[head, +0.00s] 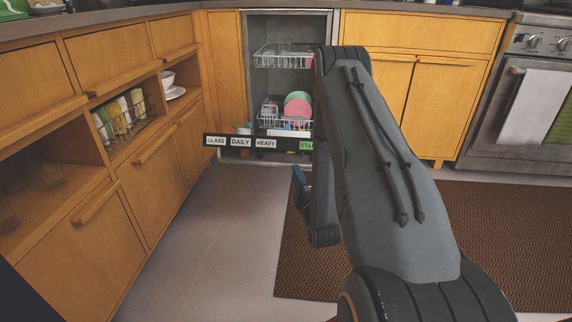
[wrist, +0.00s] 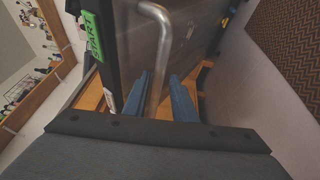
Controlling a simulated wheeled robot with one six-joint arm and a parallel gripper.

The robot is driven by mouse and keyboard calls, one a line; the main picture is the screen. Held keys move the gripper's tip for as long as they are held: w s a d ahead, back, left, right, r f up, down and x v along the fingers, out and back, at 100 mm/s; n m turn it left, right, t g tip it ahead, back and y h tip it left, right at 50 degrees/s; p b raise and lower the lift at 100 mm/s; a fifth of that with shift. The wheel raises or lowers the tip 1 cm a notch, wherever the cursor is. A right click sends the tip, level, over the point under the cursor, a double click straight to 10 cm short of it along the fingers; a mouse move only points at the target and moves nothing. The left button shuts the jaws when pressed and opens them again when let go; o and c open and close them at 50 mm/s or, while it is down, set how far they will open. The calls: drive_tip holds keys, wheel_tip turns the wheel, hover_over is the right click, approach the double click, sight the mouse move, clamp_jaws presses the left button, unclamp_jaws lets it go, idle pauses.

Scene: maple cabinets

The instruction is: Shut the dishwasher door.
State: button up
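The dishwasher (head: 292,28) stands open at the back of the head view, its racks showing. Its door is lowered, and the black control strip (head: 234,142) with GLASS, DAILY and HEAVY labels faces me; my arm hides its right end. In the wrist view the dark door (wrist: 118,40) shows with its green START label and a silver bar handle (wrist: 165,45). My gripper (wrist: 160,90) has its two blue fingers apart, one on each side of the handle, with narrow gaps visible. In the head view my gripper (head: 301,182) is partly hidden by my arm, below the strip.
Lower rack (head: 285,122) holds a pink and a green plate; the upper rack (head: 283,57) is above. Wooden cabinets (head: 150,185) line the left. An oven (head: 520,115) with towels stands right. A brown rug (head: 490,225) covers the right floor; grey floor (head: 215,250) is clear.

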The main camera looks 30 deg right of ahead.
sight(288, 166)
drive_tip(key=w+b, duration=0.2)
drive_tip(key=w, duration=0.4)
drive_tip(key=shift+w+a+r, duration=0.1)
drive_tip(key=shift+w+r, duration=0.05)
drive_tip(key=shift+w, duration=0.05)
drive_tip(key=shift+w+r, duration=0.1)
drive_tip(key=shift+w, duration=0.4)
drive_tip(key=shift+d, duration=0.2)
clamp_jaws()
